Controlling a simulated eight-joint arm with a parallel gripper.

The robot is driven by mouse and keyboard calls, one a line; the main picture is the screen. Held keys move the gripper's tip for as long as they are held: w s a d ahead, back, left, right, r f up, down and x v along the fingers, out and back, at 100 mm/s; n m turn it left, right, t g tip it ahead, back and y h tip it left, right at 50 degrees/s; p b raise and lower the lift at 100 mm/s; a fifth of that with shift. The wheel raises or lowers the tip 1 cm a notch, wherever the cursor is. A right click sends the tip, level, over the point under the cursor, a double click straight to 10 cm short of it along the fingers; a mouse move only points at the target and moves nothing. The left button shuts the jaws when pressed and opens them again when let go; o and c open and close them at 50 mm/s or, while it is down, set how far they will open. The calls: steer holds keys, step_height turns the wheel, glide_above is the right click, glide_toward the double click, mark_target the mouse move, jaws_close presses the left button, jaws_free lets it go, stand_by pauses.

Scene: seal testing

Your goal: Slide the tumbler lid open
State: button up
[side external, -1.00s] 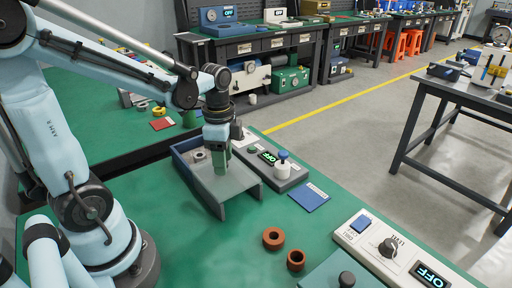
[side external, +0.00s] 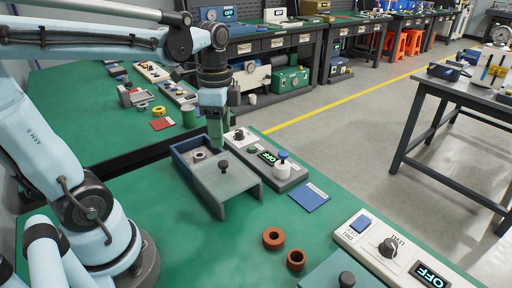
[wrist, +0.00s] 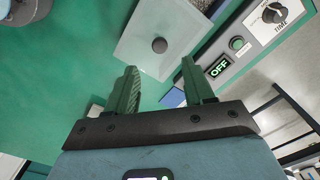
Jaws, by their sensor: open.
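The tumbler (side external: 177,158) is a blue-grey open-topped box on the green bench. Its grey lid (side external: 217,187) lies flat over the front part, leaving the back part uncovered. A dark knob (side external: 223,166) stands on the lid. In the uncovered part lies a small greyish ring-like thing (side external: 199,154). My gripper (side external: 215,143) is above the tumbler, apart from the knob. In the wrist view my gripper (wrist: 159,68) has its green fingers spread and empty, with the lid (wrist: 140,42) and knob (wrist: 159,45) beyond them. The lid's far edge is cut off there.
A control unit (side external: 290,184) with a lit OFF display and a white, blue-topped part stands close at the tumbler's right. A blue card (side external: 309,197) and two brown rings (side external: 273,238) lie nearby. A larger panel (side external: 395,250) is at front right.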

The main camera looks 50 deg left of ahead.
steer(key=shift+r, duration=2.1)
steer(key=shift+d+f, duration=0.1)
steer(key=d+f+n+t, duration=0.6)
steer(key=n+t, duration=0.1)
steer(key=n, duration=0.2)
steer(key=shift+d+f, duration=0.2)
steer(key=shift+d, duration=0.15)
